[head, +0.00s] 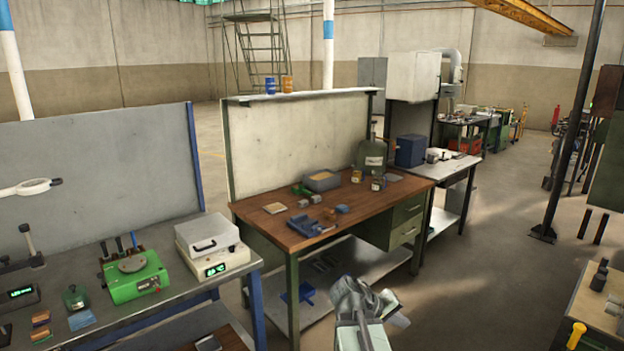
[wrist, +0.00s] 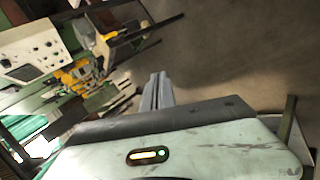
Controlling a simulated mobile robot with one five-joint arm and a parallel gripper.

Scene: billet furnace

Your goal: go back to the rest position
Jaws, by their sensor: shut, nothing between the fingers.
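My gripper (wrist: 158,80) shows in the wrist view as grey fingers standing close together beyond the pale green housing with its small lights. It is shut, and nothing shows between the fingers. It is held over open floor, apart from any bench. In the head view my arm and grey wrist parts show at the bottom middle, in front of the wooden-topped workbench (head: 385,200). The fingertips are hard to make out there.
At left a grey bench (head: 110,322) holds a green device (head: 135,280) and a white box with a green display (head: 212,250). A blue vise (head: 305,226) sits on the wooden bench. A dark post (head: 575,120) stands right. Floor between is clear. The wrist view shows yellow-and-green machinery (wrist: 75,75).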

